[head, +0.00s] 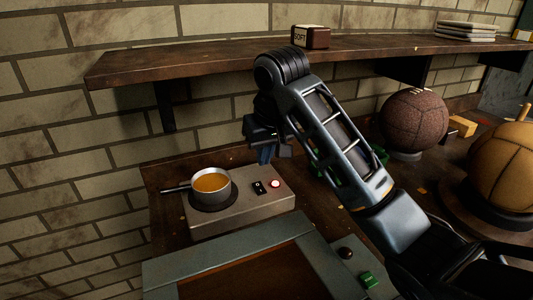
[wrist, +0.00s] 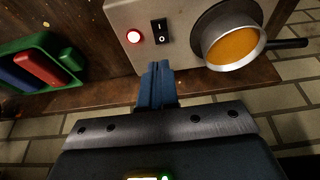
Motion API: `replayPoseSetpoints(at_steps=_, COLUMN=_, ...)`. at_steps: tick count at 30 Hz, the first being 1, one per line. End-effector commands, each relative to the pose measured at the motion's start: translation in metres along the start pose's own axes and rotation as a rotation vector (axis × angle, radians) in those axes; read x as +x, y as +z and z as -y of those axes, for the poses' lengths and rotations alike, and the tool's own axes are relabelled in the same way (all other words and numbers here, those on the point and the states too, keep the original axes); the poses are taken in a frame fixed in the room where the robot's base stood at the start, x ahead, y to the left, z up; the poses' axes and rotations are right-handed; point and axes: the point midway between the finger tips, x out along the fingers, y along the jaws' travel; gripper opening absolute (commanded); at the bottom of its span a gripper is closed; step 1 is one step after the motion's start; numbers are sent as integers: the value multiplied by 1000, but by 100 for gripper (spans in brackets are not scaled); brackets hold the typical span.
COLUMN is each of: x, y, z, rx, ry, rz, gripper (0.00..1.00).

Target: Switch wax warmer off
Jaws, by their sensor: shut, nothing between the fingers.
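The wax warmer (head: 245,214) is a grey box on the bench with a round plate at its left. A small pot of orange wax (head: 211,184) sits on the plate, its handle pointing left. The black rocker switch (head: 259,187) and a lit red light (head: 276,184) are on the box's right part. In the wrist view the switch (wrist: 159,31) shows I and O marks, and the red light (wrist: 134,36) glows. My gripper (head: 265,156) is shut and empty above the warmer. Its blue fingertips (wrist: 157,68) are close to the switch in the wrist view; contact cannot be told.
A wooden shelf (head: 200,64) runs along the brick wall above, holding a SOFT block (head: 310,37). Leather balls stand at the right (head: 413,120). A green tray (wrist: 40,60) with coloured pieces lies beside the warmer. A framed panel (head: 225,244) is in front.

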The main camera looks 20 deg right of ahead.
Motion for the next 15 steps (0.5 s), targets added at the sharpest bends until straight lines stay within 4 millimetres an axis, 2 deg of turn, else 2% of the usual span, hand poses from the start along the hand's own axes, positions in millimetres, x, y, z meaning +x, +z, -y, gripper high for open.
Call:
replayPoseSetpoints(at_steps=9, x=57, y=0, z=-2, rx=1, ry=3, rz=4, gripper=0)
replayPoseSetpoints(at_steps=15, x=76, y=3, z=-2, rx=1, ry=2, rz=2, gripper=0)
